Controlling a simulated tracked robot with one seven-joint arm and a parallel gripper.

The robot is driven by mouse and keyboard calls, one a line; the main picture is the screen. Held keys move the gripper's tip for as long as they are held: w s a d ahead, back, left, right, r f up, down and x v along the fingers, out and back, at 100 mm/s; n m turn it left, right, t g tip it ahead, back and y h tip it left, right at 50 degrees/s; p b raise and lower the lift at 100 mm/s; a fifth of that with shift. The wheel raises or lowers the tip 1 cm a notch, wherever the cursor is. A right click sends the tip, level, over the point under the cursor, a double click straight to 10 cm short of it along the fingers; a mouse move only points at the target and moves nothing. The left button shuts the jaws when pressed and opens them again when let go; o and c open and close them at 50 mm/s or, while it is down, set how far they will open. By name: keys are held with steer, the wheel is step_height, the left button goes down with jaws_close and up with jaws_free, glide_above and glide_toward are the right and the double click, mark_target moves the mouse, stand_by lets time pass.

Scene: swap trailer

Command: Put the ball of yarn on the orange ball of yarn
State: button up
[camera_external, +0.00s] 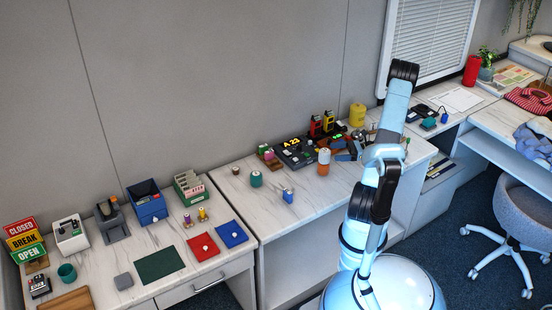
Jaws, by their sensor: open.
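A small rounded teal item (256,180), perhaps a ball of yarn, sits on the middle of the white marble-topped bench. An orange item with a pale upper part (323,168) stands farther right on the same bench, near the electronics. It may be the orange ball of yarn, but it is too small to tell. My arm rises in front of the bench's right part and folds back down. My gripper (366,281) appears to hang at its end in front of my round base, open, apart from both items. Its fingers are small and hard to make out.
A small brown item (235,170) and a blue item (288,196) stand near the teal one. Electronics (295,153) and a yellow canister (357,114) crowd the back right. The left bench holds a blue bin (147,208) and red cloth (203,247). The bench's middle front is clear.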

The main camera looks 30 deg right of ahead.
steer(key=s+a+r+n+g+h, duration=0.35)
steer(key=a+r+n+g, duration=0.2)
steer(key=a+r, duration=0.2)
steer(key=s+a+r+n+g+h, duration=0.2)
steer(key=a+r+n+g+h, duration=0.2)
steer(key=a+r+n, duration=0.3)
steer(key=s+a+r+n+t+h, duration=0.3)
steer(key=s+r+n+h, duration=0.1)
steer(key=r, duration=0.3)
steer(key=s+a+r+n+t+h, duration=0.3)
steer(key=s+r+n+t+h, duration=0.1)
steer(key=s+r+n, duration=0.3)
steer(key=shift+s+r, duration=0.2)
steer(key=shift+r, duration=0.15)
